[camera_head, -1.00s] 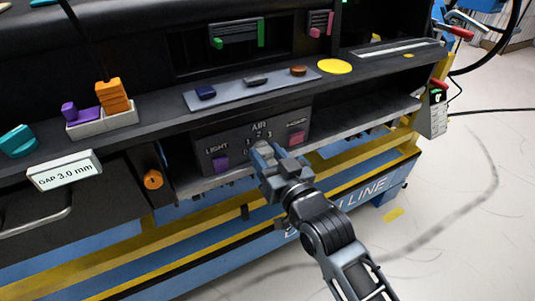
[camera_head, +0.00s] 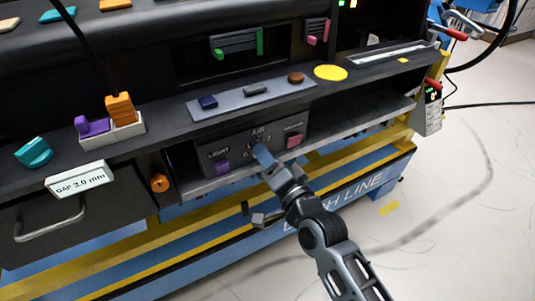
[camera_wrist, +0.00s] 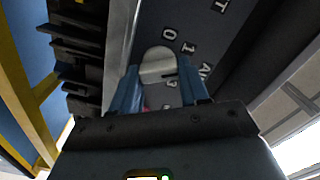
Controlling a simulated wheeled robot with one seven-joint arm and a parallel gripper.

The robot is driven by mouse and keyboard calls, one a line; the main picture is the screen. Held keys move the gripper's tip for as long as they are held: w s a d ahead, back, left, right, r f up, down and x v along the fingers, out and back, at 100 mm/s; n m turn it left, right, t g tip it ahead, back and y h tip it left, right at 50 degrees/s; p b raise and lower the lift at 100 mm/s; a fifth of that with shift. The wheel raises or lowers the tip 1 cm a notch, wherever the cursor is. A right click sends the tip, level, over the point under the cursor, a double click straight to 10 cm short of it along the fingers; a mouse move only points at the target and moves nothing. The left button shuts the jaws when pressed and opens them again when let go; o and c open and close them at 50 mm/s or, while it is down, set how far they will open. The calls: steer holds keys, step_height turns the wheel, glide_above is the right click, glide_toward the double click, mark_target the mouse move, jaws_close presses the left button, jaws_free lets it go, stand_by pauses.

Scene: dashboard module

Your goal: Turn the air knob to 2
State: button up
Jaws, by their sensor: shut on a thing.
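The AIR panel (camera_head: 236,150) is a dark plate below the shelf, with the digits 0 to 3 around its middle knob. The air knob (camera_wrist: 152,56) is pale grey and rounded in the wrist view; my gripper hides it in the head view. My gripper (camera_head: 264,158) reaches the panel from the lower right. Its two blue fingers (camera_wrist: 158,72) are on either side of the knob, shut on it. In the wrist view, 0 and 1 show beyond the knob and 3 beside the right finger. The 2 is hidden there. A short dark mark shows on the knob's right side; its exact reading is unclear.
A purple knob (camera_head: 222,167) under LIGHT is left of my gripper, and a pink knob (camera_head: 294,141) is close on its right. The floor at right is open.

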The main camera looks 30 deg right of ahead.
steer(key=m+p, duration=0.1)
steer(key=m, duration=0.4)
steer(key=shift+d+f+m, duration=0.1)
steer(key=shift+f+m, duration=0.05)
steer(key=shift+m, duration=0.15)
stand_by(0.4)
steer(key=o, duration=1.1)
steer(key=shift+c, duration=0.2)
steer(key=shift+f, duration=0.1)
steer(key=shift+s, duration=0.1)
